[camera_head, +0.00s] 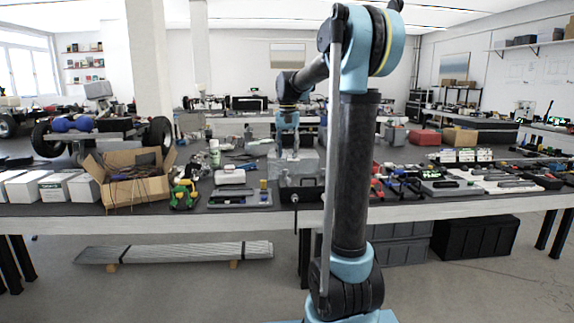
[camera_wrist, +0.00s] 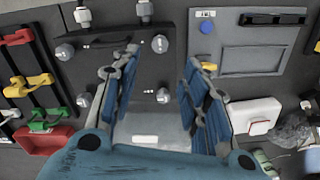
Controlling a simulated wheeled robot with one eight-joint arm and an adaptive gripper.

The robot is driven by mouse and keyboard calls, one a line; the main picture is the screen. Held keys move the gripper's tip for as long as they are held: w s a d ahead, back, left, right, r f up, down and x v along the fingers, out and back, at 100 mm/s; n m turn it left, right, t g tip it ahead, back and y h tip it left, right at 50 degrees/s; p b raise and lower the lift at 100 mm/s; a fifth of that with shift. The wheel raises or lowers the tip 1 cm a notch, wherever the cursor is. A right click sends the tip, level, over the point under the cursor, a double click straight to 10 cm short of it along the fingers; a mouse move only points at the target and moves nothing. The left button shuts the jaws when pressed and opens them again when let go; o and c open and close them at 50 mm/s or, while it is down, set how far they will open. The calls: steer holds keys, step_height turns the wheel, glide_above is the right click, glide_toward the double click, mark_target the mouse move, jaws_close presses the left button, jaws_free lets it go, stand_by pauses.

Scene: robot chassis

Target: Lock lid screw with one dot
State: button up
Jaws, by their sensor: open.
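My gripper (camera_wrist: 160,58) is open and empty, its two blue fingers pointing down over the chassis lid (camera_wrist: 158,128). Several round grey screws show on the chassis in the wrist view. One screw (camera_wrist: 160,43) is between the fingertips, one (camera_wrist: 163,95) is lower between the fingers, and others (camera_wrist: 65,51) (camera_wrist: 85,99) are left of the left finger. The fingers and palm hide part of the lid.
A grey panel (camera_wrist: 242,58) with a blue knob is right of the chassis. A white box (camera_wrist: 254,116) is at right. The workbench (camera_head: 240,211) is crowded around the chassis.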

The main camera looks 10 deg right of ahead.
steer(key=shift+r, duration=0.85)
steer(key=s+d+f+n+t, duration=0.15)
steer(key=s+f, duration=0.25)
steer(key=s, duration=0.6)
steer(key=s+d+f+g, duration=0.1)
steer(key=s+d+f, duration=0.25)
steer(key=s, duration=0.65)
steer(key=s+d+f+n+t, duration=0.1)
steer(key=s+d+f+n, duration=0.1)
steer(key=s+f, duration=1.4)
steer(key=shift+f+t, duration=0.35)
steer(key=shift+f, duration=0.35)
steer(key=shift+w+f, duration=0.2)
steer(key=shift+w, duration=0.3)
